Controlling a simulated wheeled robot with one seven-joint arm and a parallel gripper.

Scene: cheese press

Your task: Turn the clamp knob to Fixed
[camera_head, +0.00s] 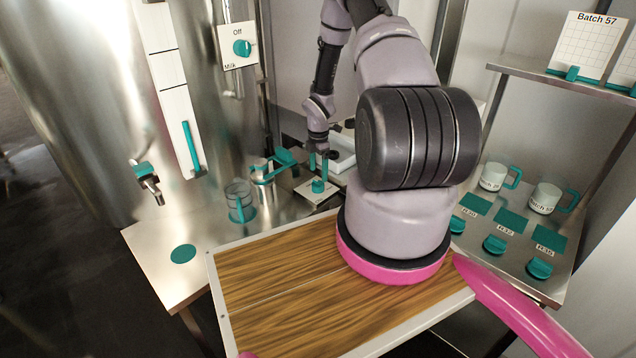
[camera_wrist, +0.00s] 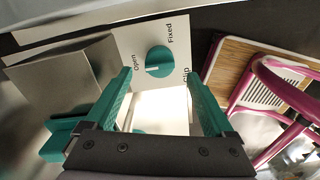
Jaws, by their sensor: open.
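My gripper (camera_wrist: 159,75) is open and empty, with one teal finger on each side of the knob in the wrist view. In the head view my gripper (camera_head: 318,163) is just above the knob, and the fingers appear apart from it.
A teal-handled metal pot (camera_head: 262,170) and a clear jug (camera_head: 240,200) stand left of the knob. A white tray (camera_head: 343,150) lies behind it. The steel vat (camera_head: 90,110) rises at left.

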